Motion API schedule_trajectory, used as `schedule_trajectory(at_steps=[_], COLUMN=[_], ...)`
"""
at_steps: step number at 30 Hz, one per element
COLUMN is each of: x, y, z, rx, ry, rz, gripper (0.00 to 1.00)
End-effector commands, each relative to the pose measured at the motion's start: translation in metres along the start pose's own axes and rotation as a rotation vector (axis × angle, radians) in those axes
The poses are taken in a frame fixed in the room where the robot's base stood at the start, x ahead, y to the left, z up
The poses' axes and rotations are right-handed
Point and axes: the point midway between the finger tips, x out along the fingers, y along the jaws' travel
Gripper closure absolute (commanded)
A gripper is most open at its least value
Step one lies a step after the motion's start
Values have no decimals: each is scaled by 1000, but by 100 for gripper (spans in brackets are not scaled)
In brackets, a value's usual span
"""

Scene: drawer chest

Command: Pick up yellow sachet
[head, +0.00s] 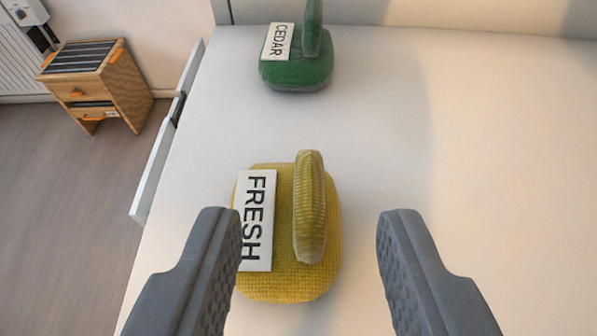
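The yellow sachet (285,283) lies on the white surface, in the lower middle of the head view. It has a white label reading FRESH (257,220) on its left and a raised yellow handle (310,207) standing up on its top. My gripper (308,222) is open, with one grey finger to the left of the handle and the other to the right. The left finger overlaps the sachet's left edge in the picture, and the right finger shows over bare white surface. Nothing is held between the fingers.
A green sachet (297,72) labelled CEDAR sits farther back on the white surface (470,150). The right side of the surface is clear. A white drawer front (165,145) edges the left side. A small wooden drawer chest (95,80) stands on the floor beyond.

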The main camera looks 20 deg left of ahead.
Motion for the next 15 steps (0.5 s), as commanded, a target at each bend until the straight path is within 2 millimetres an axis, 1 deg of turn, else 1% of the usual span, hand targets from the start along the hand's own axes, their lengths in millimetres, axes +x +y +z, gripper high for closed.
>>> schedule_trajectory(at_steps=[1,5,8,15], x=[4,9,18,49], y=[0,0,0,2], z=[0,0,2,7], rx=[1,0,0,0], ry=[-1,-1,-1,-3], rz=[-1,-1,-1,-3], gripper=[61,61,61,61])
